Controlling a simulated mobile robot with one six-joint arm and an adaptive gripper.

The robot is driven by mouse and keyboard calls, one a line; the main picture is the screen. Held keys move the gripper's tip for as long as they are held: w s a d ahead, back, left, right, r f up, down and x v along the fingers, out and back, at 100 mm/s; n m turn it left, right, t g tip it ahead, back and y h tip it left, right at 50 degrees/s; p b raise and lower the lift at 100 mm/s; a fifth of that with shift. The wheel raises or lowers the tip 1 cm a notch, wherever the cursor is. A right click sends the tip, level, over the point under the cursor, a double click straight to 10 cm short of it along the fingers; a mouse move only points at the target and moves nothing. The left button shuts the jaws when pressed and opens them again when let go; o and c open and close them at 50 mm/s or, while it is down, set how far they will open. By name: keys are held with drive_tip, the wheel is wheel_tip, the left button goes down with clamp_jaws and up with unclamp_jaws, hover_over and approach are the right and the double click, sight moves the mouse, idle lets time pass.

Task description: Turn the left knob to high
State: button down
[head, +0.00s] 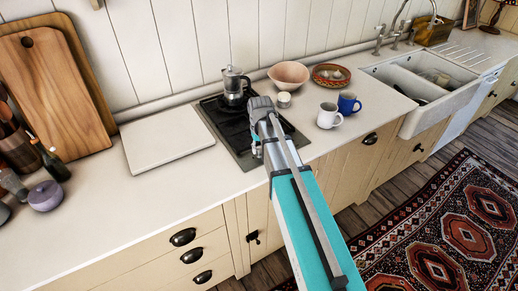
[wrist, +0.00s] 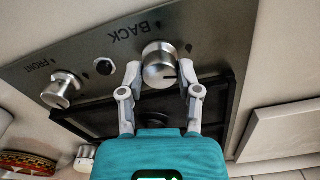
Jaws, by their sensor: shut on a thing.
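The small hob (head: 238,135) is set in the worktop, with a dark top and a steel control strip (wrist: 205,40) along its front. The strip's lettering appears upside down in the wrist view. The silver knob by the word BACK (wrist: 160,62) is between my gripper's two fingers (wrist: 160,78), which are shut on its sides. It is the knob nearer the white board. A dark mark shows on its rim; I cannot tell its setting. The other silver knob (wrist: 62,90), by FRONT, stands apart.
A moka pot (head: 234,87) stands at the back of the hob, with a small white cup (head: 284,101) to its right. A white board (head: 165,136) lies left of the hob. A white mug (head: 328,117) and a blue mug (head: 348,104) stand to the right.

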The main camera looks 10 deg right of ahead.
drive_tip(key=shift+w+n, duration=0.15)
drive_tip(key=shift+n, duration=1.15)
drive_tip(key=shift+c, duration=1.5)
unclamp_jaws()
drive_tip(key=shift+s, duration=0.2)
drive_tip(key=s+m, duration=0.3)
drive_tip(key=s, duration=1.3)
drive_tip(key=shift+a, duration=0.15)
